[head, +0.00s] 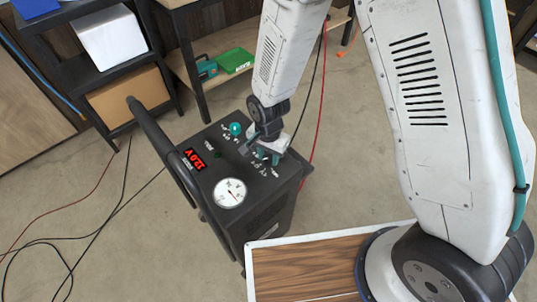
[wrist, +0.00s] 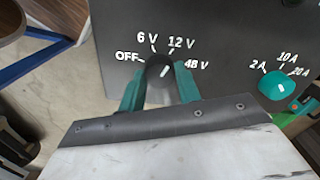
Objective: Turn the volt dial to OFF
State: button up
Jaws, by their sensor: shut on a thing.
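The volt dial (wrist: 160,70) is a dark round knob on the black panel. The labels OFF, 6 V, 12 V and 48 V run around it from left to right, and its white pointer line leans up and right, toward 12 V. My gripper (wrist: 160,86) has its two teal fingers on either side of the dial, shut on it. In the head view my gripper (head: 264,154) reaches down onto the top panel of the black cart (head: 268,215), and it hides the dial there. The red display (head: 194,159) on the cart reads 12.0 V.
A teal amp knob (wrist: 278,86), labelled 2 A, 10 A and 20 A, sits right of the dial. A round gauge (head: 230,193) and a thick black handle (head: 165,150) are on the cart. Cables lie on the floor at left; shelves stand behind.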

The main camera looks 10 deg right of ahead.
jog(key=n, duration=0.4)
jog(key=shift+n, duration=0.4)
jog(key=n, duration=1)
jog(key=shift+n, duration=0.4)
jog(key=n, duration=0.4)
jog(key=shift+n, duration=0.3)
jog(key=o, duration=1)
